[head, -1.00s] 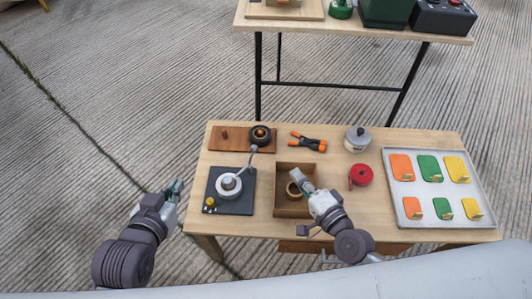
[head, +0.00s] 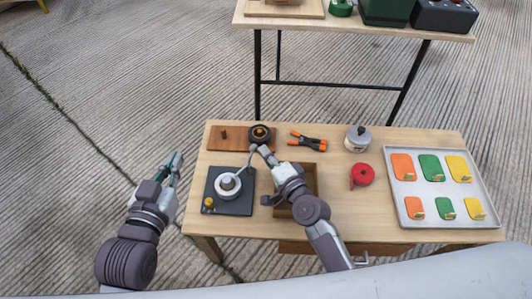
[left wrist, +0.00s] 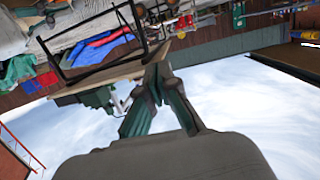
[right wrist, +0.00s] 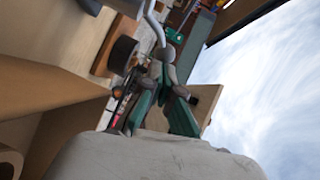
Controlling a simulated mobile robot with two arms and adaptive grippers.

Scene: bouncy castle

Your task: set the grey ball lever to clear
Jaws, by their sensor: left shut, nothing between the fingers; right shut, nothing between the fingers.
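The grey ball lever (head: 244,165) rises from a white round hub (head: 228,185) on a dark square plate (head: 236,207), slanting toward the upper right. Its ball end is at my right gripper (head: 264,153), which is shut with nothing in it. In the right wrist view the bent lever rod (right wrist: 155,28) comes down to the fingertips (right wrist: 163,72); whether they touch the ball I cannot tell. No label for clear is readable. My left gripper (head: 174,160) is shut and empty, off the table's left edge; its closed fingers (left wrist: 156,82) show in the left wrist view.
A brown open box (head: 311,180) lies under my right arm. A wooden board with a dark round knob (head: 260,133) is just behind the lever. Orange-handled clamps (head: 308,141), a grey pot (head: 358,139), a red spool (head: 362,175) and a tray (head: 408,180) of coloured plates stand right.

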